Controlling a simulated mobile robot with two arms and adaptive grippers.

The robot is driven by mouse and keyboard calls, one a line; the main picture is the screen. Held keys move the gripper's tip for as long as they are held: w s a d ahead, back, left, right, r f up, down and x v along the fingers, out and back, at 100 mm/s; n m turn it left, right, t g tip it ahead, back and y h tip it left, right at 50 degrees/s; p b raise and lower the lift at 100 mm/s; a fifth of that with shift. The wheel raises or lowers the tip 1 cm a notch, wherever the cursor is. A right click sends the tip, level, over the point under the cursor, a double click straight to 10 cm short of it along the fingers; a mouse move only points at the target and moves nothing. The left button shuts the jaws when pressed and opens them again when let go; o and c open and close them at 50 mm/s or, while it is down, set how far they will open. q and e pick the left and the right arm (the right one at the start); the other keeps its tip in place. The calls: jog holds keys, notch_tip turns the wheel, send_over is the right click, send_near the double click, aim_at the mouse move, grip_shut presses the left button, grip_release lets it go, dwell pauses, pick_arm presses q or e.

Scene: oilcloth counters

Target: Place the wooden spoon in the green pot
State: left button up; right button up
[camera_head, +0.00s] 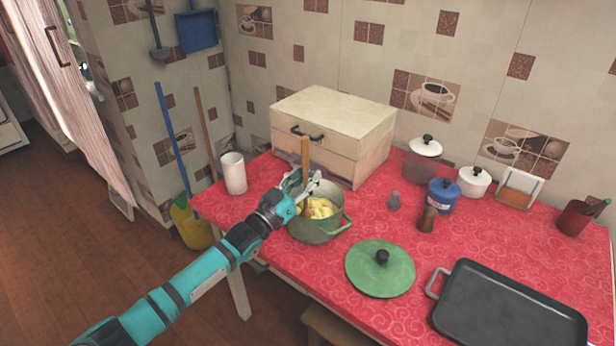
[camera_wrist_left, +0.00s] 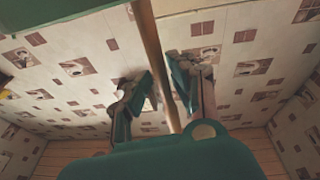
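The wooden spoon (camera_head: 305,155) stands upright over the green pot (camera_head: 318,232), its lower part hidden behind my left gripper. The pot stands on the red counter and holds yellow chunks. My left gripper (camera_head: 303,186) is at the pot's rim with its fingers around the spoon. In the left wrist view the spoon's handle (camera_wrist_left: 153,50) runs between the two fingers (camera_wrist_left: 163,88). A gap shows between the handle and the left finger, so the fingers look open. The spoon's lower end is hidden. My right gripper is not in view.
A white cup (camera_head: 233,173) stands left of the pot. A cream drawer box (camera_head: 335,125) is behind it. A green lid (camera_head: 380,269) and a black griddle (camera_head: 510,308) lie to the right. A pepper mill (camera_head: 428,219) and several canisters stand farther back.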

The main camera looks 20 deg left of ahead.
pick_arm(q)
jog(key=shift+o, duration=0.2)
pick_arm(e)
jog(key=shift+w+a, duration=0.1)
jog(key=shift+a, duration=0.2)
pick_arm(q)
jog(key=shift+r, duration=0.25)
jog(key=v, duration=1.2)
jog(key=shift+b, duration=0.3)
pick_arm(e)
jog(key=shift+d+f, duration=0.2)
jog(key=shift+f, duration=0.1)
